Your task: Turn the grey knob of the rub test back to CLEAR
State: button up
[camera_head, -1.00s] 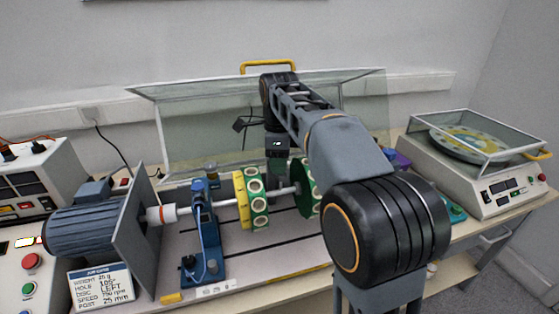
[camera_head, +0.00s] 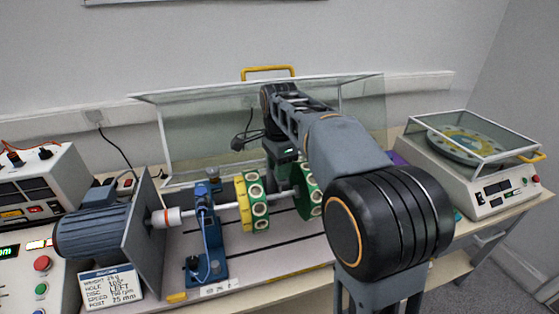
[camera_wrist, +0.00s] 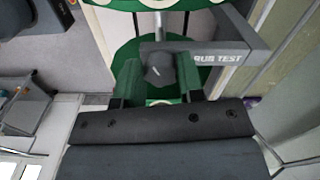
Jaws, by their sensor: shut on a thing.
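In the wrist view the grey knob (camera_wrist: 158,72) sits below a grey bracket (camera_wrist: 225,50) lettered RUB TEST. A small pale mark shows on its face; no CLEAR lettering is readable. My gripper (camera_wrist: 161,78) has one finger on each side of the knob and is shut on it. In the head view my gripper (camera_head: 285,158) reaches down behind the shaft, between the two green discs; the knob is hidden there.
A yellow-and-green disc (camera_head: 252,202) and a second green disc (camera_head: 308,190) stand on the shaft close to my gripper. A blue stand (camera_head: 210,235) is left of them. A raised clear guard (camera_head: 200,130) stands behind. A balancing machine (camera_head: 490,195) is at right.

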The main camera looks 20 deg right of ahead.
jog(key=n+p, duration=0.2)
jog(key=n, duration=0.3)
jog(key=shift+s+r+n, duration=0.1)
jog(key=shift+n, duration=0.2)
jog(key=n+p, duration=0.2)
jog(key=n, duration=0.3)
jog(key=shift+d, duration=0.1)
jog(key=n+p, duration=0.2)
jog(key=n, duration=0.4)
jog(key=shift+s+d+n, duration=0.1)
jog(key=shift+n, duration=0.2)
jog(key=n+p, duration=0.1)
jog(key=n, duration=0.4)
jog(key=shift+d+n+p, duration=0.1)
jog(key=shift+n+p, duration=0.2)
jog(key=n+p, duration=0.1)
jog(key=n, duration=0.8)
jog(key=n+p, duration=0.1)
jog(key=shift+w+d+n, duration=0.1)
jog(key=shift+w+n, duration=0.15)
jog(key=shift+n, duration=0.15)
jog(key=n, duration=0.5)
jog(key=n+p, duration=0.1)
jog(key=n, duration=0.5)
jog(key=shift+w, duration=0.15)
jog(key=shift+n, duration=0.4)
